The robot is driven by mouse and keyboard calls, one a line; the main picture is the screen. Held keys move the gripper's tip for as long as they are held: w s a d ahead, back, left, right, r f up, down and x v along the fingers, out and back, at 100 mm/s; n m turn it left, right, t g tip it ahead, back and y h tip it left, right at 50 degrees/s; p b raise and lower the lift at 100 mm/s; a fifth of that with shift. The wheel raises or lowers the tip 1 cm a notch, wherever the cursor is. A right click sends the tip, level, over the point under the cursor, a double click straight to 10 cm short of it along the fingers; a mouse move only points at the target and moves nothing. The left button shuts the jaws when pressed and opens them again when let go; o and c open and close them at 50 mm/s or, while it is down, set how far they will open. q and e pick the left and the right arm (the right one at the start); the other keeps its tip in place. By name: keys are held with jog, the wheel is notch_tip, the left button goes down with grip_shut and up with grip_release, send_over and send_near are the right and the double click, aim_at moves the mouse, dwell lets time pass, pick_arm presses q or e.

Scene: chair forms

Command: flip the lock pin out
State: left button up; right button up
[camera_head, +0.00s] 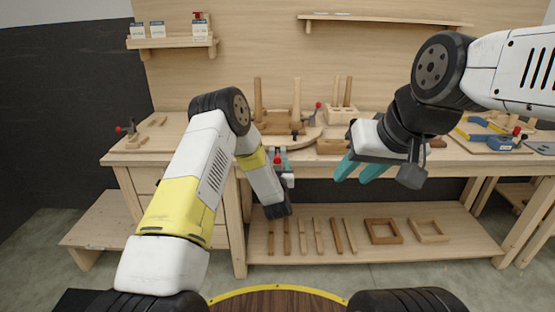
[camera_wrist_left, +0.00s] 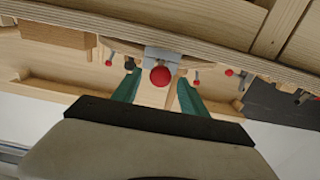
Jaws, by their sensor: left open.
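The lock pin shows as a red ball knob (camera_wrist_left: 160,76) with a grey metal bracket (camera_wrist_left: 163,55) behind it, at the bench edge in the left wrist view. In the head view the red knob (camera_head: 277,160) is small, at the bench's front edge. My left gripper (camera_head: 278,153) is open there, with its teal fingers on either side of the knob; the left wrist view shows gaps between the fingers and the ball. The pin's shaft is hidden behind the ball. My right gripper (camera_head: 361,171) is open and empty in front of the bench, to the right.
The wooden workbench (camera_head: 170,158) carries a chair form (camera_head: 280,128) with upright posts and a wooden block rack (camera_head: 340,113). Red-knobbed clamps (camera_head: 131,127) stand at the left. Wood strips and frames (camera_head: 383,231) lie on the lower shelf (camera_head: 465,240). Blue tools (camera_head: 487,124) lie at the right.

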pick_arm(q)
jog(key=shift+s, duration=0.1)
jog(key=s, duration=0.7)
jog(key=shift+s, duration=0.3)
jog(key=s+a+r+m+g+h, duration=0.1)
jog(key=s+a+r+g+h, duration=0.15)
jog(key=r, duration=0.75)
jog(key=s+a+r+g+h, duration=0.1)
jog(key=s+a+r+g, duration=0.15)
jog(key=r, duration=0.85)
jog(key=s+a+r+g, duration=0.1)
jog(key=s+a+g, duration=0.1)
jog(key=s, duration=0.8)
jog(key=s+a+r+g+y, duration=0.1)
jog(key=s+a, duration=0.3)
jog(key=s, duration=0.7)
jog(key=s+a+r+g, duration=0.2)
jog(key=s+a+g, duration=0.1)
jog(key=s, duration=0.7)
jog(key=shift+s+a+r+g, duration=0.15)
jog(key=shift+s+r+g, duration=0.1)
jog(key=shift+r+g, duration=0.15)
